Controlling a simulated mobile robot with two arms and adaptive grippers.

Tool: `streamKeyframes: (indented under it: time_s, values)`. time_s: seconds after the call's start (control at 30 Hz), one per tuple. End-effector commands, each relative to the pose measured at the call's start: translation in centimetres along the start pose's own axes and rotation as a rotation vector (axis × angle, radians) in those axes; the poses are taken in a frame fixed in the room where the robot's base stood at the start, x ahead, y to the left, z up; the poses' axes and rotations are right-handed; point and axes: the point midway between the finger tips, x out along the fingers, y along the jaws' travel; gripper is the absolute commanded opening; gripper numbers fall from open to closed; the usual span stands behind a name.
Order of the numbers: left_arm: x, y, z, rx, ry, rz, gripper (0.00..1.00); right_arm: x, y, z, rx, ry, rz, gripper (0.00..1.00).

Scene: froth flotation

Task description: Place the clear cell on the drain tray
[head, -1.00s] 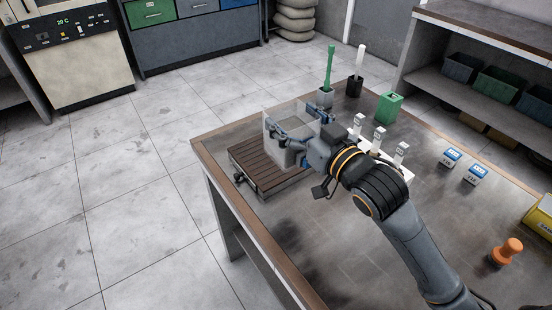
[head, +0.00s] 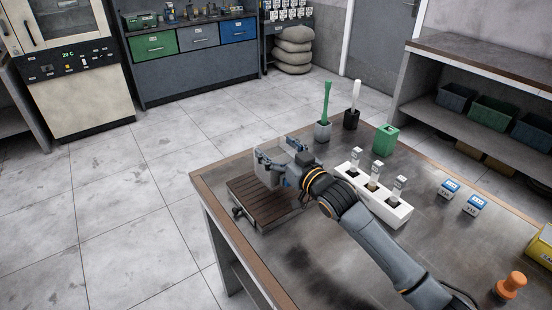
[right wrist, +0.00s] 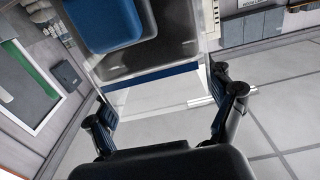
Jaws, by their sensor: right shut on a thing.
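The clear cell (head: 268,176) is a see-through box at the back part of the brown slatted drain tray (head: 250,208), near the table's left corner. My right gripper (head: 274,170) is shut on the cell, with one finger on each side. The cell looks upright, over the tray. I cannot tell whether its base touches the slats. In the right wrist view the cell's clear walls (right wrist: 160,96) show between my two fingers. My left gripper is not in view.
A white rack (head: 398,214) with several small bottles stands right of my gripper. Behind are a grey holder with a green tool (head: 323,131), a black holder (head: 351,120) and a green box (head: 386,139). Blue-topped blocks (head: 449,188) and an orange-handled piece (head: 510,285) lie farther right.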

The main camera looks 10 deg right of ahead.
Motion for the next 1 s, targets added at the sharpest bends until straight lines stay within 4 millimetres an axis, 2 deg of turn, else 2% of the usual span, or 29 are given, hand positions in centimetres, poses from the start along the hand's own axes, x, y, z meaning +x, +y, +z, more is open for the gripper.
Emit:
streamKeyframes:
  time_s: [0.17, 0.4, 0.87, 0.9, 0.97, 1.0]
  values:
    - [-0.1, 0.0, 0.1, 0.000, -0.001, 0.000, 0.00, 0.7, 0.2, 0.5, 0.000, 0.008, -0.001, 0.19]
    - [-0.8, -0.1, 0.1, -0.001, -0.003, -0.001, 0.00, 0.9, 0.3, 3.3, 0.000, 0.007, 0.000, 0.19]
    - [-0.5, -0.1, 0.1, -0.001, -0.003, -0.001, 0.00, 0.8, 0.3, 4.2, 0.000, 0.009, -0.001, 0.19]
    - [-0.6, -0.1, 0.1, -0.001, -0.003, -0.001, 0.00, 0.8, 0.3, 4.5, 0.000, 0.000, 0.000, 0.86]
    - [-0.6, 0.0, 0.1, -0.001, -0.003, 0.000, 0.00, 0.8, 0.3, 4.5, 0.000, 0.000, 0.000, 0.98]
    - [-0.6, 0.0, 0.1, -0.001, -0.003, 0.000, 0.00, 0.8, 0.3, 4.5, 0.000, 0.000, 0.000, 1.00]
